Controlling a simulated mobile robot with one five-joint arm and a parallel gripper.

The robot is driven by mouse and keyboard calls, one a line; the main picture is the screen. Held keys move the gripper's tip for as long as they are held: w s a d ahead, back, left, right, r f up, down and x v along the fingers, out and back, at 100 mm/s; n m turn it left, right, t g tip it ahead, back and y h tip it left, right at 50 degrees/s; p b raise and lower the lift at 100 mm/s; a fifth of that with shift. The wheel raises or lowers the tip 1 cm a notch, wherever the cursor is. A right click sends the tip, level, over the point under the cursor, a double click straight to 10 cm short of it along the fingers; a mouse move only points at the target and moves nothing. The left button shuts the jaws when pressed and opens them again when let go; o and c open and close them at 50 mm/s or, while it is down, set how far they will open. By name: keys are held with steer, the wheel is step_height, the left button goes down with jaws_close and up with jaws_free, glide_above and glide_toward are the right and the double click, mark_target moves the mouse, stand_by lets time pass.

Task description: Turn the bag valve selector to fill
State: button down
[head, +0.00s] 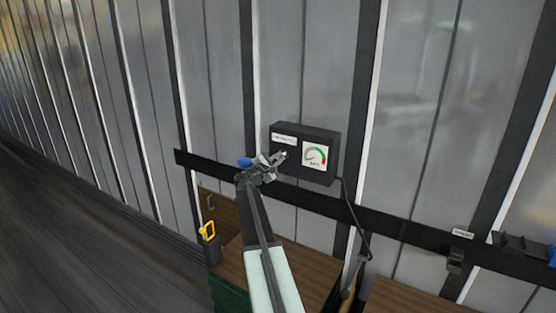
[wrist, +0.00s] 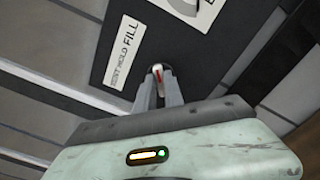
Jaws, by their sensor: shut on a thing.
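The black control box (head: 318,134) is mounted on the ribbed metal wall, with a round gauge (head: 315,156) on its face. The gauge has a green and red scale. In the wrist view, the valve selector (wrist: 157,72) is a small pale knob with a red stripe. A white label (wrist: 124,50) beside it reads VENT, HOLD, FILL. My gripper (wrist: 158,90) is shut on the selector, one finger on each side. In the head view, my gripper (head: 282,156) is at the box's left face and hides the selector. I cannot tell which word the stripe points to.
A black rail (head: 400,229) runs along the wall below the box. A black cable (head: 358,215) hangs from the box's right side. A yellow-handled item (head: 207,230) is at lower left. Wooden surfaces (head: 310,268) lie below. The wall above the box is clear.

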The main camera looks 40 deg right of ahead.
steer(key=shift+d+r, duration=0.1)
stand_by(0.3)
steer(key=c, duration=1.4)
jaws_free()
steer(key=shift+c, duration=0.2)
steer(key=v, duration=0.8)
steer(key=shift+d, duration=0.1)
